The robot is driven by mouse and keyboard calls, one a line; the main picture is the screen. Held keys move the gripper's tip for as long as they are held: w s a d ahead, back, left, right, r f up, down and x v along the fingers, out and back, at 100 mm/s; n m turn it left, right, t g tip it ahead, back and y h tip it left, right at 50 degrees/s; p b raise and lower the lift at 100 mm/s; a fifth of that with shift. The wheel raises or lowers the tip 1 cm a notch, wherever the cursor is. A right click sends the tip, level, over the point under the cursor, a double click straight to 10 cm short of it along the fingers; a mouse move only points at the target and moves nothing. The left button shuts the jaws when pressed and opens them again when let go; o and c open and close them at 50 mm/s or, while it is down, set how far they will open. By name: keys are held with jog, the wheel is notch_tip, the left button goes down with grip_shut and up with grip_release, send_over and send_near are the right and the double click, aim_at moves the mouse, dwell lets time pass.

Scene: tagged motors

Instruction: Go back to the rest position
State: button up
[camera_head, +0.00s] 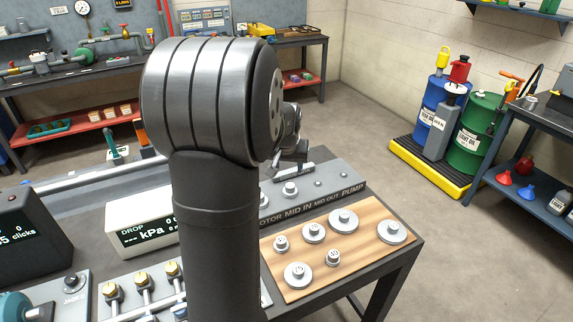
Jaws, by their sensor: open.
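My arm rises through the middle of the head view and hides much of the bench behind it. My gripper (293,160) shows only in part, just right of the arm's big rounded joint, above the grey labelled plate (335,178). Its jaws are open, and I see nothing held in them. Most of the gripper is hidden by the arm. Several round grey metal parts with raised hubs, such as one large part (343,219) and one small part (333,257), sit on the wooden board (365,250). Another round part (290,188) sits on the grey plate.
A white kPa display box (140,235) and a dark clicks display (38,240) stand left of my arm. Brass valve fittings (143,284) are at the front. Blue and green drums (480,122) stand on a yellow pallet. Open floor lies right of the bench.

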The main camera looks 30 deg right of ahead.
aim_at(290, 185)
jog(key=shift+f, duration=0.1)
jog(key=x, duration=1.1)
jog(key=shift+w+d+f, duration=0.15)
jog(key=shift+f, duration=0.15)
jog(key=shift+w, duration=0.15)
jog(key=shift+r, duration=1.4)
